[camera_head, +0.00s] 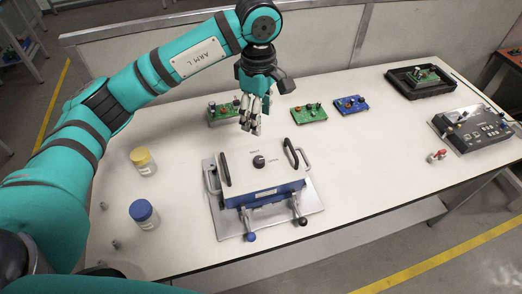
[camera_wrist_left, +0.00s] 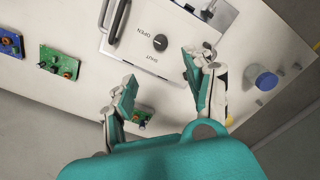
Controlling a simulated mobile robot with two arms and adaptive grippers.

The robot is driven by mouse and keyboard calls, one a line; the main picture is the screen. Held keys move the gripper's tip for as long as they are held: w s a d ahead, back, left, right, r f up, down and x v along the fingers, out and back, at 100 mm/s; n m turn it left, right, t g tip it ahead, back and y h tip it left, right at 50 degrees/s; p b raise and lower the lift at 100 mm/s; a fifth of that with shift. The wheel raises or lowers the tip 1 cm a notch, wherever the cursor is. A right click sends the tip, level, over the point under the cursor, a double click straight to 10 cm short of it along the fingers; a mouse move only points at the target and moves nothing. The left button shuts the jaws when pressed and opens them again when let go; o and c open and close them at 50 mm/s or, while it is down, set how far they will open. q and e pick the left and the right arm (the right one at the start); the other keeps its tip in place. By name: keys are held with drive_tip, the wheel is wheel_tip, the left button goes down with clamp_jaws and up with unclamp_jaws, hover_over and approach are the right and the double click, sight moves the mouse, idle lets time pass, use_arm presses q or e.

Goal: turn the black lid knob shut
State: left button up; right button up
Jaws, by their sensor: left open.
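The black lid knob (camera_head: 259,161) sits on the white lid (camera_head: 240,172) of a blue and white box in the middle of the table. In the left wrist view the knob (camera_wrist_left: 160,42) lies between printed words that read OPEN and SHUT. My left gripper (camera_head: 252,118) hangs above and behind the box, fingers pointing down. It is apart from the knob. In the left wrist view its two fingers (camera_wrist_left: 163,88) are spread with nothing between them. My right gripper is in neither view.
The lid has black handles (camera_head: 291,153), and clamp levers (camera_head: 298,209) stand at the box front. Two jars, yellow-capped (camera_head: 141,157) and blue-capped (camera_head: 141,210), stand at left. Green (camera_head: 309,113) and blue (camera_head: 351,104) circuit boards lie behind. A control box (camera_head: 473,128) is at right.

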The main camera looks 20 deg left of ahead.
use_arm(q)
drive_tip(key=p, duration=0.1)
hover_over(259, 159)
wheel_tip(259, 159, down, 6)
wheel_tip(259, 159, down, 8)
drive_tip(key=shift+f+p, duration=0.25)
drive_tip(key=shift+p, duration=0.6)
drive_tip(key=shift+f, duration=0.45)
clamp_jaws()
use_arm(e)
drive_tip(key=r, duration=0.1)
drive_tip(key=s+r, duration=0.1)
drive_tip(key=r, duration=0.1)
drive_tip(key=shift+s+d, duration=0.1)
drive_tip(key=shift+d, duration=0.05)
